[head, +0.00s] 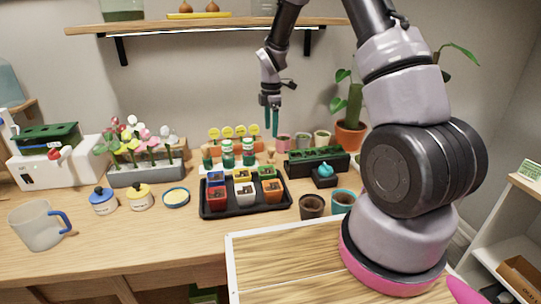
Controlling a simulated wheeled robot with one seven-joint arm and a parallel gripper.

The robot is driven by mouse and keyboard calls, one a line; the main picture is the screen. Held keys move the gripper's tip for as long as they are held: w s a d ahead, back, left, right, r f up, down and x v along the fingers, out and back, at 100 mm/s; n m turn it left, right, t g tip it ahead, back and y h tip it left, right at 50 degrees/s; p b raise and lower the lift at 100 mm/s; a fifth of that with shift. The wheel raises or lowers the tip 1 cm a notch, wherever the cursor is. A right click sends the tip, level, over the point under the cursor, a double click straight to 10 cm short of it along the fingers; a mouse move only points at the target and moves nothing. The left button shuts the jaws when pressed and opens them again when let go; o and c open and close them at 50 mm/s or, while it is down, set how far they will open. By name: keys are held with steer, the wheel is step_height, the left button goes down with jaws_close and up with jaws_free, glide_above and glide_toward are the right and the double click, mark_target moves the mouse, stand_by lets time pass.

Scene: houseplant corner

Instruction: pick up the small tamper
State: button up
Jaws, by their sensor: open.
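A small teal knobbed piece (325,170), which looks like the small tamper, sits in a black block-shaped stand (325,182) on the table, right of the black tray. Its lower part is hidden in the stand. My gripper (271,122) has teal fingers and points down in the air above the back of the table. It is open and empty. In the picture it is up and to the left of the teal piece, clearly apart from it.
A black tray (246,210) of coloured pots lies left of the stand. A long black cell tray (316,161) and small pots (302,140) stand behind it. A potted cactus (352,132) is at the back right. A wall shelf (190,25) hangs above.

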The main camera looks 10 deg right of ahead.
mark_target(271, 148)
steer(key=f, duration=1)
steer(key=shift+s+f, duration=0.2)
steer(key=shift+f, duration=0.1)
jaws_close()
